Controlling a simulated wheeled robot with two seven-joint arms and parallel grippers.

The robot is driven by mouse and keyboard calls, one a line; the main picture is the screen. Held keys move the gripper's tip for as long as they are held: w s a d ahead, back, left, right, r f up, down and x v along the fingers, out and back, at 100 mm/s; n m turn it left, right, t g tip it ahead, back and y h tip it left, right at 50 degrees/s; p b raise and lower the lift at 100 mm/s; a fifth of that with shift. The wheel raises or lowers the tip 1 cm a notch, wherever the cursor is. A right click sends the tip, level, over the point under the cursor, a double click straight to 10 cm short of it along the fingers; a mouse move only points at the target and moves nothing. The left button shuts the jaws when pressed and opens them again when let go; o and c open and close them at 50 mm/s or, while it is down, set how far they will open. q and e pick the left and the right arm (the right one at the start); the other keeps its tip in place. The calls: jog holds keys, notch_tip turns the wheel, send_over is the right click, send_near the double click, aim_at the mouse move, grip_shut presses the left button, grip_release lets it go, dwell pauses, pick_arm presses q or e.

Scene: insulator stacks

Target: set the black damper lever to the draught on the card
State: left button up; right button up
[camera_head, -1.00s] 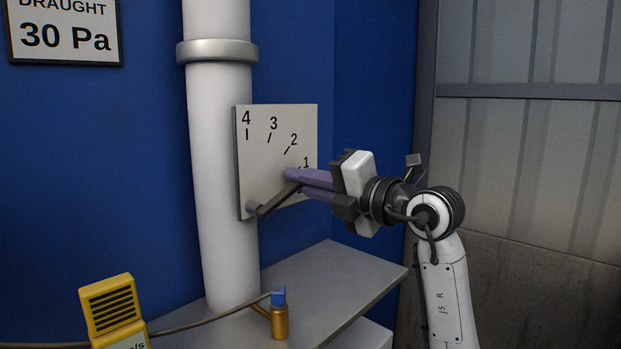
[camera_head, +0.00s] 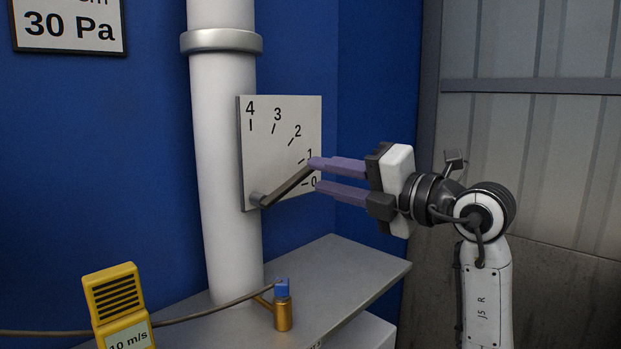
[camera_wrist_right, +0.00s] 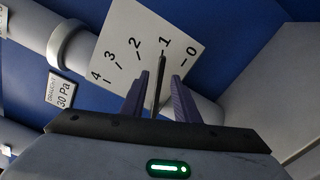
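The black damper lever (camera_head: 287,186) is pivoted at the lower left of a white scale plate (camera_head: 262,150) marked 0 to 4. It slants up to the right. In the right wrist view the lever (camera_wrist_right: 161,72) points about at mark 1. My right gripper (camera_head: 314,175) is at the lever's free end with its purple fingers apart. In the wrist view the lever's end shows between the open fingers (camera_wrist_right: 160,88), with gaps on both sides. The draught card (camera_head: 69,25) reads 30 Pa; its top is cut off in the head view. My left gripper is out of view.
A white pipe (camera_head: 226,130) stands behind the plate. A yellow meter (camera_head: 115,300) showing m/s stands at lower left, its cable leading toward a brass fitting with a blue top (camera_head: 282,305). A grey shelf (camera_head: 350,272) lies below. A corrugated wall (camera_head: 545,190) is at right.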

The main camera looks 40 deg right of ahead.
jog(key=s, duration=0.5)
jog(key=shift+d+b, duration=0.3)
jog(key=shift+d, duration=0.1)
